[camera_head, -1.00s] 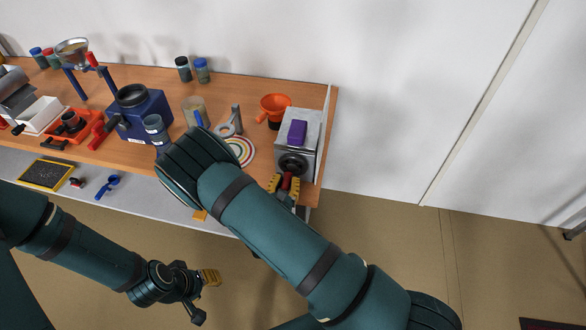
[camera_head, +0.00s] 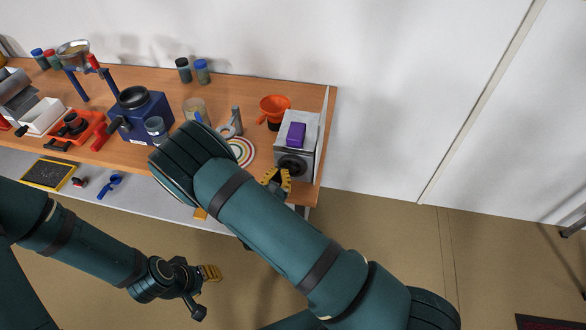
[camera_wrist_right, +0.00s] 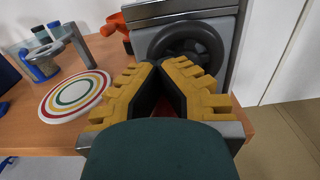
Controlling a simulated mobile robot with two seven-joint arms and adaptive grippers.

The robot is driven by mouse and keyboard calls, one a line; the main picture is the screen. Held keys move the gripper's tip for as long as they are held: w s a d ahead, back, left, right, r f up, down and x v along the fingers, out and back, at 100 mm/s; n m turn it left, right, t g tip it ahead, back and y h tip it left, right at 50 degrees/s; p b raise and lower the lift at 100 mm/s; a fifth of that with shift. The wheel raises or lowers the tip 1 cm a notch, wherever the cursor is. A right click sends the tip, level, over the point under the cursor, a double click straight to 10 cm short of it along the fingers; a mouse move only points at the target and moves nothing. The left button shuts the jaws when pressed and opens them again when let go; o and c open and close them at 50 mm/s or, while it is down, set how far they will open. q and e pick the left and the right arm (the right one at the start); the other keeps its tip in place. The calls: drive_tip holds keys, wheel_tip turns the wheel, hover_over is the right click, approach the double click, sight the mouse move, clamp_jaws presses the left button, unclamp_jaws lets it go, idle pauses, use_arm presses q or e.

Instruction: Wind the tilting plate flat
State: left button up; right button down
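The plate device (camera_head: 312,128) stands at the bench's right end, a grey box with a purple block (camera_head: 296,134) on its top. I cannot tell how far its plate tilts. A black handwheel (camera_head: 291,164) is on its front; the wheel also shows in the right wrist view (camera_wrist_right: 183,42). My right gripper (camera_head: 277,178) is in front of the wheel. Its yellow fingers (camera_wrist_right: 158,72) lean close together around a small red part (camera_wrist_right: 164,108), seemingly the wheel's handle, mostly hidden. My left gripper (camera_head: 210,273) hangs in front of the bench, seen side-on, away from everything.
An orange funnel (camera_head: 274,106) stands just left of the device. A striped round disc (camera_head: 241,151) and a grey stand (camera_head: 236,120) are farther left. A blue machine (camera_head: 143,112) is mid-bench.

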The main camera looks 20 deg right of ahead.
drive_tip(key=shift+a, duration=0.15)
drive_tip(key=shift+w+a+r+p, duration=0.15)
drive_tip(key=shift+a+r+p, duration=0.05)
drive_tip(key=shift+r+p, duration=0.25)
drive_tip(key=shift+w+a+r+p, duration=0.1)
drive_tip(key=shift+a+r+p, duration=0.05)
drive_tip(key=shift+r+p, duration=0.2)
drive_tip(key=c, duration=1.7)
unclamp_jaws()
drive_tip(key=o, duration=0.8)
drive_tip(key=shift+o, duration=0.2)
drive_tip(key=v, duration=0.7)
